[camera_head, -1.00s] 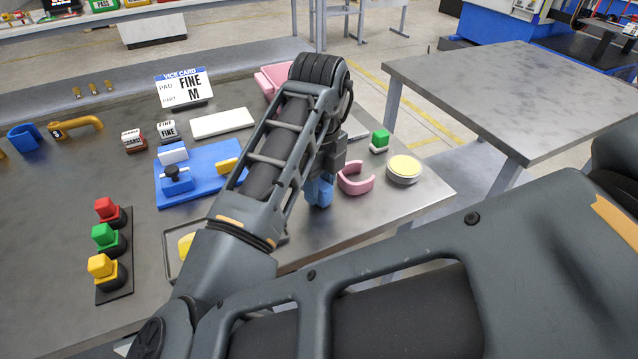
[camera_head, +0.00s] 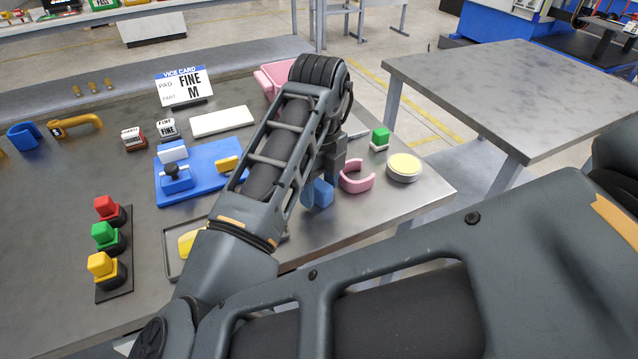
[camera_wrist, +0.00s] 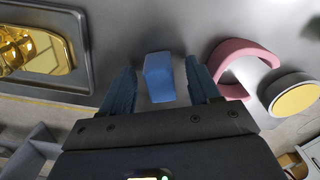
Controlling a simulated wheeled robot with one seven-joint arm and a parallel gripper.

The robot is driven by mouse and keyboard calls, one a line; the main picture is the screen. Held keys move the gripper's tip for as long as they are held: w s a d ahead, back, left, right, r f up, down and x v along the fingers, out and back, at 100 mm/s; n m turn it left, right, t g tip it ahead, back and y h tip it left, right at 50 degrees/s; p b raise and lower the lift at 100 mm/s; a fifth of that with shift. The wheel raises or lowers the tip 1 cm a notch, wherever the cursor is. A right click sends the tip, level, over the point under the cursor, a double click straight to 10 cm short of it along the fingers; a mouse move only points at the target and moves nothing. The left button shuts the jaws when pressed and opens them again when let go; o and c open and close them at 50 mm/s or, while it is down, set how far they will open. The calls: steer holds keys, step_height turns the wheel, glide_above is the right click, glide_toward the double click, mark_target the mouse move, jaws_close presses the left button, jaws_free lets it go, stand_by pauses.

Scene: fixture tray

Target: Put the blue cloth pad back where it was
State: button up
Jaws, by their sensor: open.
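The blue cloth pad (camera_wrist: 160,77), a small blue block, stands on the grey table top between my gripper's fingers in the wrist view. It also shows beside the fingers in the head view (camera_head: 323,193). My gripper (camera_wrist: 160,65) is open, with one dark blue finger on each side of the pad and a visible gap on both sides. In the head view my gripper (camera_head: 312,185) is low at the table's front right, partly hidden by my arm.
A pink C-shaped piece (camera_head: 358,187) and a round yellow-topped tin (camera_head: 404,160) stand close on the right. A dark tray (camera_wrist: 84,50) with a yellow item lies left. A blue vice (camera_head: 200,190), white block (camera_head: 222,122) and card (camera_head: 183,86) stand farther back.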

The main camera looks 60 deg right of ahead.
step_height(320, 180, up, 12)
steer(key=s+d+r+n+h, duration=0.1)
steer(key=d+r+n+h, duration=0.15)
steer(key=d+h, duration=0.35)
steer(key=s+d+r+n+h, duration=0.15)
steer(key=d+n+h, duration=0.25)
steer(key=d, duration=0.5)
steer(key=n+t+y, duration=0.4)
steer(key=n+t, duration=1.1)
steer(key=n, duration=1.4)
glide_above(319, 184)
steer(key=f+v, duration=0.1)
steer(key=v, duration=0.3)
step_height(319, 184, down, 10)
steer(key=s+a+f+n+y, duration=0.1)
steer(key=s+a+n+y, duration=0.2)
steer(key=s+a, duration=1.4)
steer(key=s+y, duration=0.3)
steer(key=shift+s+a, duration=0.15)
steer(key=shift+a, duration=0.05)
